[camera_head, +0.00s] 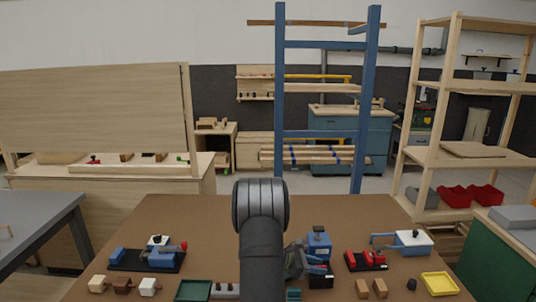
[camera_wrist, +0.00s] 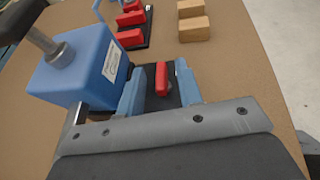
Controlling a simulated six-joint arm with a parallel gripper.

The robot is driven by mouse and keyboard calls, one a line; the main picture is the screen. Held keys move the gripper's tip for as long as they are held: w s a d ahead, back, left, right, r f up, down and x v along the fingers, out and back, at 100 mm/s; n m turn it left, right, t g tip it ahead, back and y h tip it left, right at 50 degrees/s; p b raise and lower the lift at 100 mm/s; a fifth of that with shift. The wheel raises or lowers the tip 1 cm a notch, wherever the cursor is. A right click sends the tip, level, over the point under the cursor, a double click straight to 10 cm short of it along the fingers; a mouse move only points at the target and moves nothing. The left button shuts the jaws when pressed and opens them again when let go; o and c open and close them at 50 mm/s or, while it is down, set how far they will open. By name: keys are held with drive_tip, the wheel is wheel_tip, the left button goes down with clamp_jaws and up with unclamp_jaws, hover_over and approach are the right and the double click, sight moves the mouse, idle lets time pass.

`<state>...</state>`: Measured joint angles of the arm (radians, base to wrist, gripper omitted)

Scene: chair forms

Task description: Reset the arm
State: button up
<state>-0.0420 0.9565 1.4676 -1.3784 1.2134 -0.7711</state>
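My arm rises over the near middle of the brown table (camera_head: 225,215), and my gripper (camera_head: 300,262) is low on its right side, partly hidden by the arm. In the wrist view the grey front of my gripper (camera_wrist: 165,128) spans the bottom. It is close to a blue block (camera_wrist: 75,68) with a metal cylinder on top, and to a dark base (camera_wrist: 158,93) with blue side pieces and a red part (camera_wrist: 162,78). The blue block also shows in the head view (camera_head: 319,246).
A black fixture with red parts (camera_head: 366,261), two tan blocks (camera_head: 371,289), a yellow tray (camera_head: 439,284) and a white-topped blue piece (camera_head: 413,243) lie to the right. A black-based assembly (camera_head: 147,261), small blocks (camera_head: 122,285) and a green tray (camera_head: 194,291) lie left. The table's far part is clear.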

drive_tip(key=n+t, duration=0.2)
drive_tip(key=n+t+y, duration=0.1)
drive_tip(key=t, duration=0.1)
drive_tip(key=shift+s, duration=0.3)
drive_tip(key=v, duration=1.7)
drive_tip(key=d+m+g, duration=0.1)
drive_tip(key=d+f+m+g, duration=0.1)
drive_tip(key=m, duration=0.1)
drive_tip(key=d+m+g+y, duration=0.1)
drive_tip(key=d+m, duration=0.1)
drive_tip(key=shift+s+f+g, duration=0.1)
drive_tip(key=shift+f+g, duration=0.2)
drive_tip(key=shift+f, duration=0.05)
